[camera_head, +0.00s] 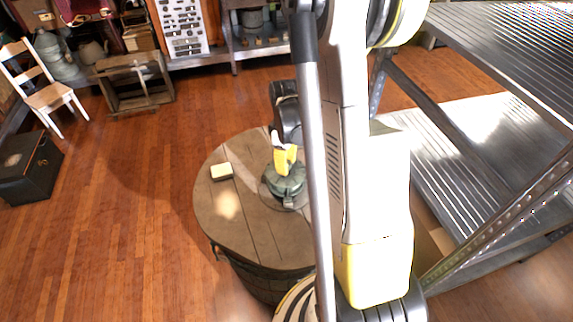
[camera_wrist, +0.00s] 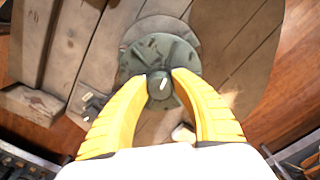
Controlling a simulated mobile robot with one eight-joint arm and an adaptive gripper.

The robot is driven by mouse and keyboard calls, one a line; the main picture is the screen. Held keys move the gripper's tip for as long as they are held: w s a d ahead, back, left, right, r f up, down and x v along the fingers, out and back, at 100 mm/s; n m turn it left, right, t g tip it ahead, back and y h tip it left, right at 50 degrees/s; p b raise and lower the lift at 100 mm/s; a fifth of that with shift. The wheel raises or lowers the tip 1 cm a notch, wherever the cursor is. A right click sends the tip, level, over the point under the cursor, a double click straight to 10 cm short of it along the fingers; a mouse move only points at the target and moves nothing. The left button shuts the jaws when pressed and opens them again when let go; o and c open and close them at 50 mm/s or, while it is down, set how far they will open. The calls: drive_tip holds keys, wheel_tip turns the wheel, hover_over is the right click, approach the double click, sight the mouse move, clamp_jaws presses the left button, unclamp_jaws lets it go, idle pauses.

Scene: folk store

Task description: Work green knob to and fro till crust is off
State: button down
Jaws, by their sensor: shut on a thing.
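The green knob (camera_wrist: 160,84) sits in the middle of a round dark green metal piece (camera_wrist: 178,55), which rests on a round wooden barrel top. My gripper (camera_wrist: 158,78) has its yellow fingers closed on the knob from both sides. In the head view my gripper (camera_head: 285,158) comes down onto the green piece (camera_head: 288,182) from above, and my arm covers part of the barrel top. I cannot make out the crust clearly; the green surface looks mottled and worn.
The barrel top (camera_head: 235,235) also bears a small pale block (camera_head: 221,171), left of the green piece. A metal shelf (camera_head: 470,150) stands close on the right. A white chair (camera_head: 45,90), a wooden frame (camera_head: 133,82) and a dark box (camera_head: 30,165) stand left. The wooden floor between is clear.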

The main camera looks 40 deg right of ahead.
drive_tip(key=shift+m, duration=1.6)
drive_tip(key=c, duration=1)
unclamp_jaws()
wheel_tip(320, 180, up, 12)
drive_tip(key=shift+a, duration=0.1)
